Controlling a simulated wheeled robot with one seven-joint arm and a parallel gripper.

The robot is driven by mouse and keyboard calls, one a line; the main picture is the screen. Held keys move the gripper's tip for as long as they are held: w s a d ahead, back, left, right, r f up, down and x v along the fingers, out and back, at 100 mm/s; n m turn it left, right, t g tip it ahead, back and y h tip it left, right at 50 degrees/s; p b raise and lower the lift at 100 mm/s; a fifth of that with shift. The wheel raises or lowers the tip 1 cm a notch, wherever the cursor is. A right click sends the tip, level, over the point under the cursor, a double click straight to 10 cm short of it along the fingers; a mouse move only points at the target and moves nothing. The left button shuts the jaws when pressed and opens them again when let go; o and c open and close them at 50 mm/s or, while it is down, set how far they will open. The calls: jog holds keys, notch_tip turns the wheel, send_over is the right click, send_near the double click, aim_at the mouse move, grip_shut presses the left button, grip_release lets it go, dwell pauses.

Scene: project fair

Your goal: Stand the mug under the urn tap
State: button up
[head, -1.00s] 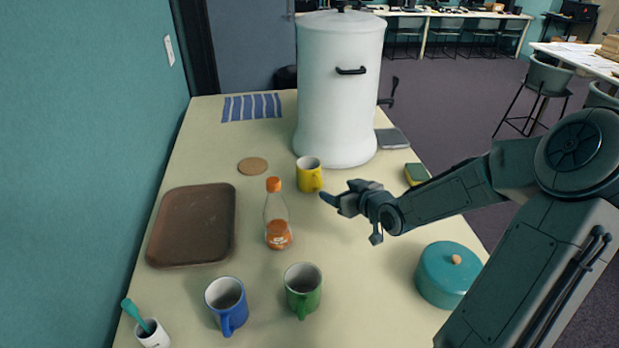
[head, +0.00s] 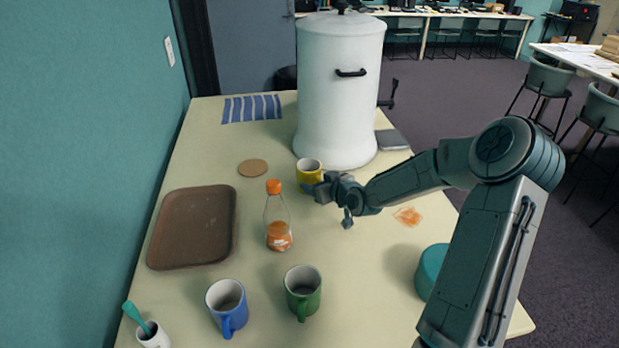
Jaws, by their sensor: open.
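The white urn (head: 340,100) stands at the back of the table. Its dark tap (head: 389,94) sticks out on the right side, above a flat grey pad (head: 392,140). The yellow mug (head: 309,167) stands upright in front of the urn, left of the tap. My gripper (head: 312,189) is open at the right front of the yellow mug, overlapping its lower part in the picture; I cannot tell whether it touches. A blue mug (head: 227,305) and a green mug (head: 303,291) stand upright at the near end.
An orange-capped bottle (head: 278,228) stands left of my gripper. A brown tray (head: 192,228), a round coaster (head: 253,168) and a striped cloth (head: 251,107) lie further left. A teal pot (head: 430,270) is partly behind my arm. An orange stain (head: 408,216) marks the table.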

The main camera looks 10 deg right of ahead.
jog(key=shift+w+a+f, duration=0.2)
jog(key=shift+w, duration=0.2)
jog(key=c, duration=1.2)
jog(key=shift+c, duration=0.6)
jog(key=shift+r, duration=0.15)
